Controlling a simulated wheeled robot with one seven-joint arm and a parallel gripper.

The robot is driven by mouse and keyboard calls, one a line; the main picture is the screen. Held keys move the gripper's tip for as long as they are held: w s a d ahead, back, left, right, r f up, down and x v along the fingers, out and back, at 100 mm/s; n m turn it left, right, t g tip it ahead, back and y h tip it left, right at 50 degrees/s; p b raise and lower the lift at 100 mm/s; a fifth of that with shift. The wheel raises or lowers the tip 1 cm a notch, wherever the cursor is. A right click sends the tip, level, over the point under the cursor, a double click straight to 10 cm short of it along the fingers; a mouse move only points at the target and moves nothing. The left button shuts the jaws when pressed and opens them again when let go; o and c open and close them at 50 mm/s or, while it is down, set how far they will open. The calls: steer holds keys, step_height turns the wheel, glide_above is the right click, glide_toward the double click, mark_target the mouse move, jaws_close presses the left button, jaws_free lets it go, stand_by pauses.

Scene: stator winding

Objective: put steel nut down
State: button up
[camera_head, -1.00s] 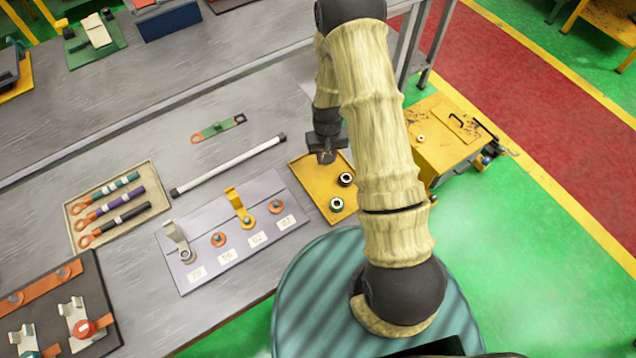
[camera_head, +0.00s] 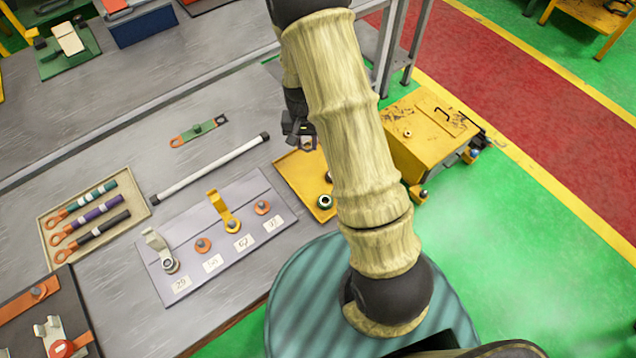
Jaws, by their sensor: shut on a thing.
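My gripper (camera_head: 303,139) is at the far edge of the yellow tray (camera_head: 290,174), in the upper middle of the picture. A small steel nut (camera_head: 309,144) shows at its fingertips, and the gripper is shut on it. The nut appears against the tray's far end; I cannot tell whether it touches the tray. My arm also covers the tray's right side.
A grey panel (camera_head: 190,219) with lugs and bolts stands left of the tray. A beige tray (camera_head: 146,206) holds several striped tools. A yellow cart (camera_head: 405,155) stands at right.

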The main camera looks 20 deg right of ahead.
steer(key=r+m+b, duration=0.1)
steer(key=r+m, duration=0.1)
steer(key=r+m+b, duration=0.1)
steer(key=m, duration=0.1)
steer(key=shift+s+a+r+b, duration=0.3)
steer(key=shift+a+r+b, duration=0.05)
steer(key=shift+r, duration=0.05)
steer(key=shift+f, duration=0.15)
glide_above(306, 164)
step_height(306, 164, down, 6)
steer(key=shift+p, duration=0.35)
steer(key=shift+f, duration=0.1)
steer(key=shift+f+p, duration=0.3)
steer(key=shift+f, duration=1.5)
